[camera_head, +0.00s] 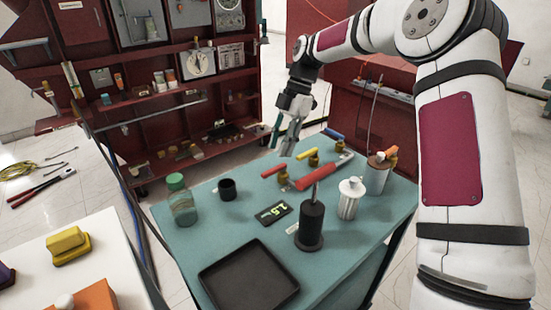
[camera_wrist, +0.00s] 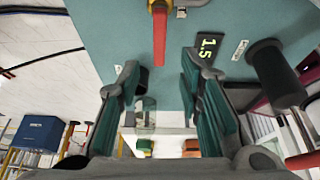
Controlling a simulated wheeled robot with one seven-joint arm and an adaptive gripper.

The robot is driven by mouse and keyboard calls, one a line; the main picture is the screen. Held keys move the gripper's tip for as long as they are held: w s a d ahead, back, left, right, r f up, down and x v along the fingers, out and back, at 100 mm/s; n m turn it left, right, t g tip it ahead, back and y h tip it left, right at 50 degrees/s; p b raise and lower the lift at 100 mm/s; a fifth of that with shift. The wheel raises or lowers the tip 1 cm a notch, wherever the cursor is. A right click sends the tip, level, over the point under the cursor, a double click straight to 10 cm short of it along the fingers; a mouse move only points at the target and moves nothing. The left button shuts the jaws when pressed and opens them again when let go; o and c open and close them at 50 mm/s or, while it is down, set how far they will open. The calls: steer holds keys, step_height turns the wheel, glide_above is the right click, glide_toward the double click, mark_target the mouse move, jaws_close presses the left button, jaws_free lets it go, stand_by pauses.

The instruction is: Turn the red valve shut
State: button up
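The red valve's handle (camera_head: 273,171) sticks out to the left from its brass body (camera_head: 283,178) on the teal table. In the wrist view the red handle (camera_wrist: 159,40) hangs down from the top edge, lined up with the gap between my fingertips. My gripper (camera_head: 284,141) is above and behind the valves in the head view, apart from the handle. In the wrist view my gripper (camera_wrist: 160,66) is open with nothing between its fingers. A yellow-handled valve (camera_head: 307,155) and a blue-handled valve (camera_head: 334,134) stand behind the red one.
A red pipe (camera_head: 325,174) lies beside the valves. A black display (camera_head: 273,213) reads 1.5. A black bushing (camera_head: 311,225), a white ribbed piece (camera_head: 350,199), a black cup (camera_head: 227,189), a green-lidded jar (camera_head: 183,205) and a black tray (camera_head: 247,277) also stand on the table.

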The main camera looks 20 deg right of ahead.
steer(key=v, duration=0.5)
steer(key=shift+d+r, duration=0.2)
steer(key=shift+r, duration=0.15)
